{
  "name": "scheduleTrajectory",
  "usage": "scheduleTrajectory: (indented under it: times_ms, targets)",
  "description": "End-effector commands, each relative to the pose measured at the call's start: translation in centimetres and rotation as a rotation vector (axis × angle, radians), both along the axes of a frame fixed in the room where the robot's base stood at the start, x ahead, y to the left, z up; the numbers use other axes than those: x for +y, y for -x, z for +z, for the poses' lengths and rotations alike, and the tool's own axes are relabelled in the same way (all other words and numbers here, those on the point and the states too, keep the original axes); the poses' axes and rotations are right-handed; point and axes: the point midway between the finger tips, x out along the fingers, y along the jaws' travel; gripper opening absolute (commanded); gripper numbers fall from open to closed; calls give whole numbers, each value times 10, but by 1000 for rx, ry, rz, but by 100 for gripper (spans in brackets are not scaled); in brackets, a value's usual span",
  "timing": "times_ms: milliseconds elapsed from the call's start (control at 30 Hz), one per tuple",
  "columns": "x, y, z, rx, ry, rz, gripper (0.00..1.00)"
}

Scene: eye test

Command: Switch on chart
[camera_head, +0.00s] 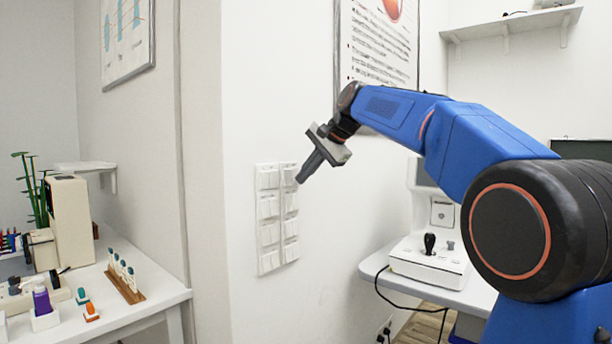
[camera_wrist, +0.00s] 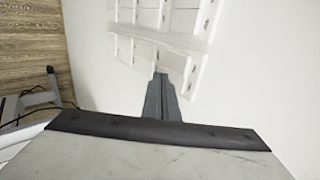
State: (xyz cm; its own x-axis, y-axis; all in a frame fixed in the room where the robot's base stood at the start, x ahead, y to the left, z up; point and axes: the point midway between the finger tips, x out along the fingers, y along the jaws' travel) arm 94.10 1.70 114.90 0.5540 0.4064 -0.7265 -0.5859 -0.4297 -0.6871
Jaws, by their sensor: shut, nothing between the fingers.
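A white wall panel of switches (camera_head: 268,240) is mounted on the white wall in the middle of the head view. It holds two columns of several rocker switches. My gripper (camera_head: 300,180) is shut and empty, pointing down and left at the upper right part of the panel. In the wrist view the shut fingers (camera_wrist: 159,78) point at the switch panel (camera_wrist: 150,52). I cannot tell whether the fingertips touch a switch. A framed chart with text (camera_head: 375,60) hangs above, partly hidden by my arm. Another framed chart (camera_head: 128,38) hangs at the upper left.
A white table (camera_head: 165,295) at the left carries a wooden rack (camera_head: 125,285) and several small items. At the right a white device with a black joystick (camera_head: 430,258) stands on a desk (camera_head: 478,297). A wall shelf (camera_head: 510,24) is at the upper right.

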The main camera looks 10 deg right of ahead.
Motion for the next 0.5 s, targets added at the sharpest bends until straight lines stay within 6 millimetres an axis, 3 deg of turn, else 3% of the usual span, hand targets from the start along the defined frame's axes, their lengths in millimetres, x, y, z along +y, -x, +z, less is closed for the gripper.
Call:
scheduleTrajectory:
  times_ms: [500]
  targets:
    - [3, -4, 1, 0, -1, 1, 0]
